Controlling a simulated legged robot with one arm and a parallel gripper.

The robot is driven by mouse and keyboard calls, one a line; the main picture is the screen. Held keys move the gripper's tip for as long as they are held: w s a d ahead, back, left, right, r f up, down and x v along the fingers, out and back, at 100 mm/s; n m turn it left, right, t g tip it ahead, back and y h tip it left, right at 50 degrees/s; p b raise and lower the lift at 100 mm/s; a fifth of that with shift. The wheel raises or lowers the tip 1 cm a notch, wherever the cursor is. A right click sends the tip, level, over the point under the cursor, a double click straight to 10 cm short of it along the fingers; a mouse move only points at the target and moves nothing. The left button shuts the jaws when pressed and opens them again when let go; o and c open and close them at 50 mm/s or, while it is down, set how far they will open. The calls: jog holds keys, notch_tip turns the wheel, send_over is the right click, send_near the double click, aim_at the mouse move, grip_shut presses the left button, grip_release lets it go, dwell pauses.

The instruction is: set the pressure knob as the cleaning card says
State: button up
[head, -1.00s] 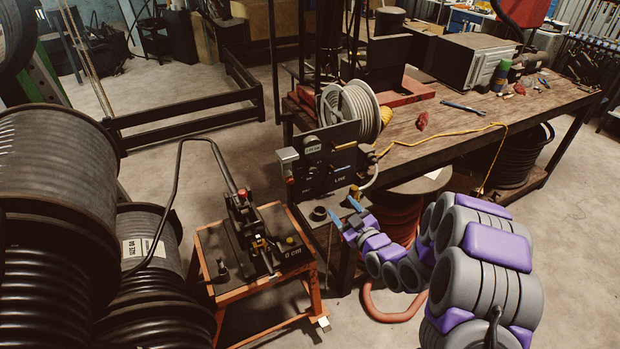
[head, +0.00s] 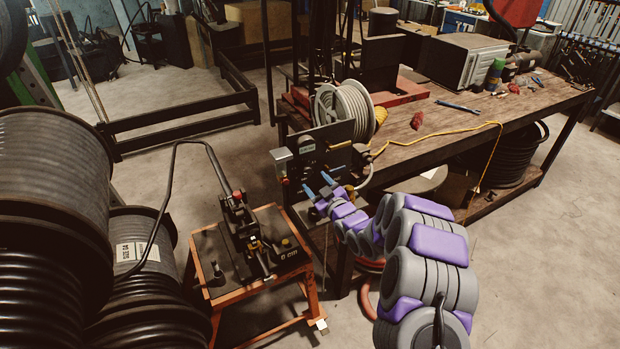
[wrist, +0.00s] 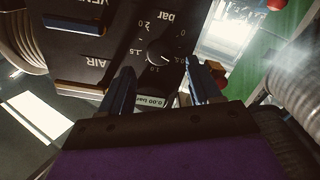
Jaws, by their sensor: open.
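The dark control panel (head: 325,150) stands at the corner of the workbench. In the wrist view the panel (wrist: 85,50) is upside down. Its round black pressure knob (wrist: 160,52) sits among scale marks under the word "bar". A white mark on the knob points to the right, near the low end of the scale. A small display (wrist: 152,101) reads 0.00 bar. My gripper (head: 318,184) is open in front of the panel; in the wrist view its blue fingertips (wrist: 158,72) lie either side of the knob's lower part, apparently short of it. I cannot make out a cleaning card.
A hose reel (head: 342,108) stands behind. An orange-framed crimper stand (head: 255,265) is left of my arm.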

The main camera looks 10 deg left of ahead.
aim_at(307, 173)
jog(key=shift+x, duration=2.4)
jog(key=shift+c, duration=0.3)
jog(key=c, duration=0.9)
jog(key=shift+s, duration=0.1)
jog(key=shift+c, duration=0.2)
